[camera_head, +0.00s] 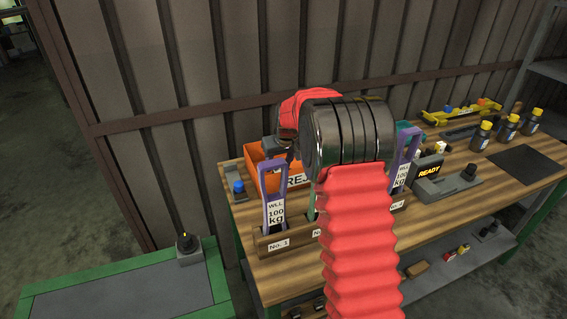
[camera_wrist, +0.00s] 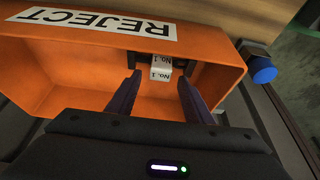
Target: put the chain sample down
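The chain sample (camera_wrist: 161,68) shows as a small white block marked "No. 1" with dark parts beside it. It lies inside the orange REJECT bin (camera_wrist: 65,72), near one wall in the wrist view. My gripper (camera_wrist: 160,76) reaches into the bin with its two dark fingers apart, one on each side of the white block. A gap shows between each fingertip and the block. In the head view the orange bin (camera_head: 258,164) stands at the back left of the bench. My arm hides part of it, and the sample cannot be seen there.
A wooden rack (camera_head: 262,243) with "No. 1" and "No. 2" labels holds upright "WLL 100 kg" pieces in front of the bin. A blue button (camera_wrist: 263,71) sits beside the bin. A READY device (camera_head: 447,182) and several yellow-capped bottles (camera_head: 507,126) stand further right.

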